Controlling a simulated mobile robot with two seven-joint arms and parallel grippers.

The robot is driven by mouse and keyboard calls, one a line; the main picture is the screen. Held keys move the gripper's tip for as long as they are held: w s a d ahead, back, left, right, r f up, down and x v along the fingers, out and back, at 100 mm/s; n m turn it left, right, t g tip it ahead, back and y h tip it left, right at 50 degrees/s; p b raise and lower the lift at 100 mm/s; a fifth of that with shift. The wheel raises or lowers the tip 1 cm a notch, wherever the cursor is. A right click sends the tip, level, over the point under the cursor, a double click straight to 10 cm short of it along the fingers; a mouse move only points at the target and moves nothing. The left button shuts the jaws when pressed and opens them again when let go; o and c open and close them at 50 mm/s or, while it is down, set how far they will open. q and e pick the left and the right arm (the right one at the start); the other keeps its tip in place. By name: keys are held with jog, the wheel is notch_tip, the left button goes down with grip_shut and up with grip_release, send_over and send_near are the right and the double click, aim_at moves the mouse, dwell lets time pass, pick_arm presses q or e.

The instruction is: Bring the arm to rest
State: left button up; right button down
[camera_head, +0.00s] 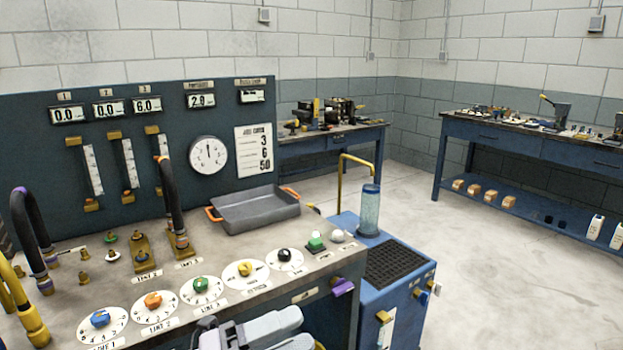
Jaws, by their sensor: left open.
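My left gripper (240,333) shows at the bottom edge, in front of the grey console top (190,262). It is white and grey, partly cut off by the frame, and open. I see nothing held in it. It is close to the front edge of the console, below the row of dials. Whether it touches the console cannot be told. My right gripper is not in view.
The console carries several round dials with coloured knobs, black hoses (170,200) and a grey tray with orange handles (255,211). A blue cabinet (385,290) with a clear cylinder (370,208) stands at its right. Blue workbenches (500,140) stand behind. Floor at right is clear.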

pick_arm(q)
jog(key=a+f+n+t+y+p, duration=0.2)
jog(key=a+f+n+t+y, duration=0.9)
jog(key=n, duration=1.1)
jog(key=s+a+f+n+g+y, duration=0.3)
jog(key=s+f+n, duration=0.1)
jog(key=s+f, duration=0.3)
jog(key=s+a+f+n+g+y+p, duration=0.1)
jog(key=s+a+f+n+g+y, duration=0.2)
jog(key=s+f, duration=0.4)
jog(key=shift+s+f+n+g+y, duration=0.25)
jog(key=shift+f+n+g+y, duration=0.3)
jog(key=shift+n, duration=0.55)
dwell(3.3)
